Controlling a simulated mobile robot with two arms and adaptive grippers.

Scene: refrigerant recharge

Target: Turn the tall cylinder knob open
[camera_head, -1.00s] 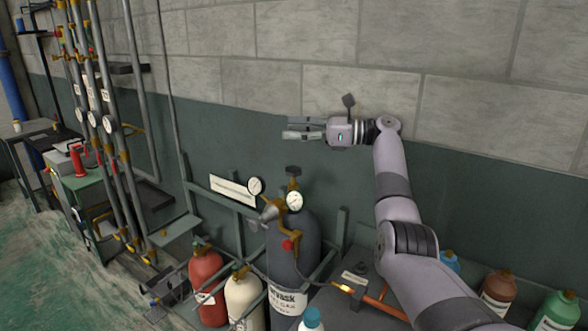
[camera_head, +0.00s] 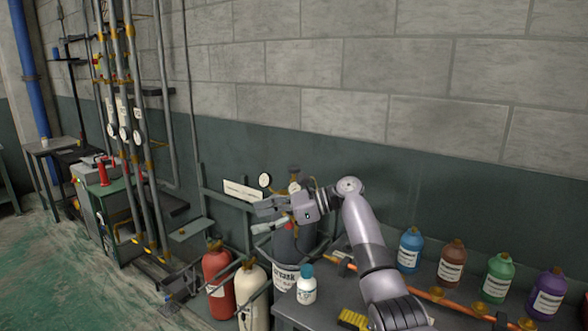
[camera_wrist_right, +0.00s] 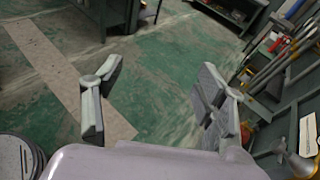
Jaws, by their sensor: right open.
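The tall dark grey cylinder (camera_head: 287,248) stands against the wall in a rack in the head view. Its dark knob (camera_head: 294,169) shows at the top, just above my right wrist. My right gripper (camera_head: 262,216) is in front of the cylinder's valve and points left, with its fingers lower than the knob. It hides most of the brass valve and gauge there. In the right wrist view my right gripper (camera_wrist_right: 155,105) is open, with nothing between its fingers, only floor behind. I cannot tell whether it touches the valve. My left gripper is not in view.
A red cylinder (camera_head: 217,280) and a cream cylinder (camera_head: 252,295) stand left of the tall one. A round gauge (camera_head: 265,180) is close to my gripper. A table with a white bottle (camera_head: 306,287) and several coloured bottles lies right. Pipes (camera_head: 130,120) stand at left.

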